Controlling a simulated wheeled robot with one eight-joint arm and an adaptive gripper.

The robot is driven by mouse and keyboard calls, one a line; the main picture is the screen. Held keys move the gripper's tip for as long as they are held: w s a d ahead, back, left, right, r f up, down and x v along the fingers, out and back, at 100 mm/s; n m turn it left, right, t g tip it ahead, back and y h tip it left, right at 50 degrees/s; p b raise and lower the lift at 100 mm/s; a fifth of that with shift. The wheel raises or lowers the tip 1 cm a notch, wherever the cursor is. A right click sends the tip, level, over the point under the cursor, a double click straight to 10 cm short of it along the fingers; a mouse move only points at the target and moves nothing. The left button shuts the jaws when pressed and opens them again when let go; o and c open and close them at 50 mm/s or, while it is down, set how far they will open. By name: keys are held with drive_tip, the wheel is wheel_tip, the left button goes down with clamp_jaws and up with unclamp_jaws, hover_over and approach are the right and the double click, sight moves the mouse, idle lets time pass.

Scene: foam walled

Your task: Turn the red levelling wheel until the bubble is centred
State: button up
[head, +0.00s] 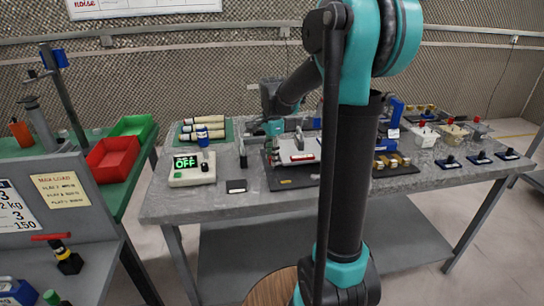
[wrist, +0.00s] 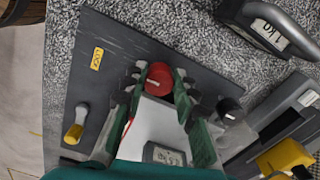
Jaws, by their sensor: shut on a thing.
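The red levelling wheel (wrist: 160,76) shows in the wrist view between the two green fingers of my gripper (wrist: 159,84), which is shut on it. A pale line marks the wheel's top. The wheel is at the edge of a white plate (wrist: 148,122) mounted over a dark base plate (wrist: 115,36). A small grey box (wrist: 163,154) sits on the white plate, partly cut off by my gripper; I cannot make out a bubble. In the head view my gripper (head: 274,129) is over the levelling stand, whose dark base (head: 285,182) shows on the grey bench.
A black knob (wrist: 229,108) stands right of the fingers and a yellow-ended piece (wrist: 74,132) lies left. A dark weight with a handle (wrist: 262,25) is close by. In the head view, a white box (head: 191,176) reads OFF in green. Other fixtures crowd the bench's right.

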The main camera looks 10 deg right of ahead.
clamp_jaws()
drive_tip(key=shift+n, duration=0.4)
drive_tip(key=n, duration=0.2)
drive_tip(key=shift+n, duration=0.4)
drive_tip(key=shift+s+d+n, duration=0.1)
drive_tip(key=shift+n, duration=1.9)
drive_tip(key=o, duration=1)
unclamp_jaws()
